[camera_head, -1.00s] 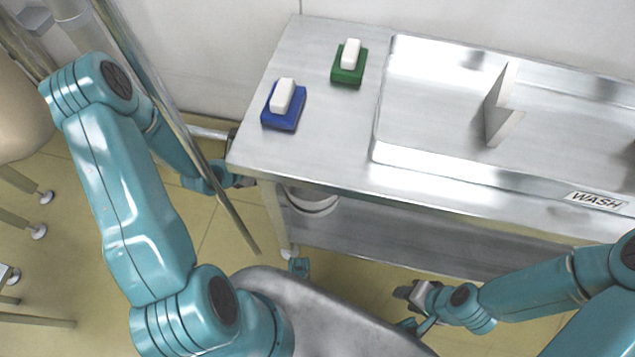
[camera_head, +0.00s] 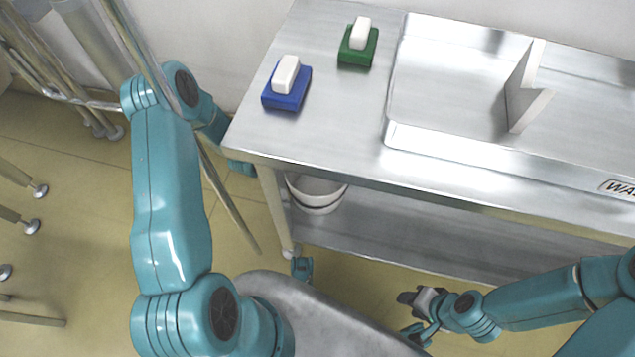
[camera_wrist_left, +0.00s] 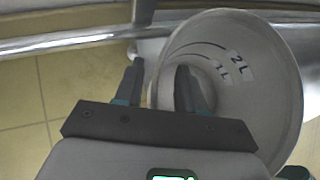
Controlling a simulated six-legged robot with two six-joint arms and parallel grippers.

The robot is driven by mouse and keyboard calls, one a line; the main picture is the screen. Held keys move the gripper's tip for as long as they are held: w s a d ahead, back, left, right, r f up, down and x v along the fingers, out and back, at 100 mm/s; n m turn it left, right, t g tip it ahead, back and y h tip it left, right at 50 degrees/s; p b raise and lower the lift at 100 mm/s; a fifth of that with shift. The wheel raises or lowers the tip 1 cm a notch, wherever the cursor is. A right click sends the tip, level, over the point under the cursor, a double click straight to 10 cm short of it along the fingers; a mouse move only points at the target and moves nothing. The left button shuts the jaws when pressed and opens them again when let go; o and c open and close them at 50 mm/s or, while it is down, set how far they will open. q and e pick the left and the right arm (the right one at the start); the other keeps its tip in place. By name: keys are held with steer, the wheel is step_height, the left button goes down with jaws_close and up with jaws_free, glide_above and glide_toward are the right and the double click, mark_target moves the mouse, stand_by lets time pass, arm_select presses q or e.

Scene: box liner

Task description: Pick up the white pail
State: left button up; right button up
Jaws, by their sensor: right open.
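The white pail (camera_head: 316,194) stands on the lower shelf, under the left end of the steel table, partly hidden by the tabletop. In the left wrist view the pail (camera_wrist_left: 262,95) shows its open mouth, with 1 L and 2 L marks inside. My left gripper (camera_wrist_left: 158,88) is open at the pail's left rim. One finger is over the mouth and the other outside, with the near wall seemingly between them; contact cannot be told. In the head view the tabletop hides this gripper. My right gripper (camera_head: 416,298) is open and empty in front of the table.
The tabletop (camera_head: 345,135) overhangs the pail. A table leg (camera_head: 275,210) stands left of it. On top are a blue block (camera_head: 286,97) and a green block (camera_head: 357,54) with white bars, and a sink tray (camera_head: 455,149) with a white divider. A pole (camera_head: 225,200) stands left of the table.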

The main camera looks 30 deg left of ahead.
arm_select(q)
jaws_close()
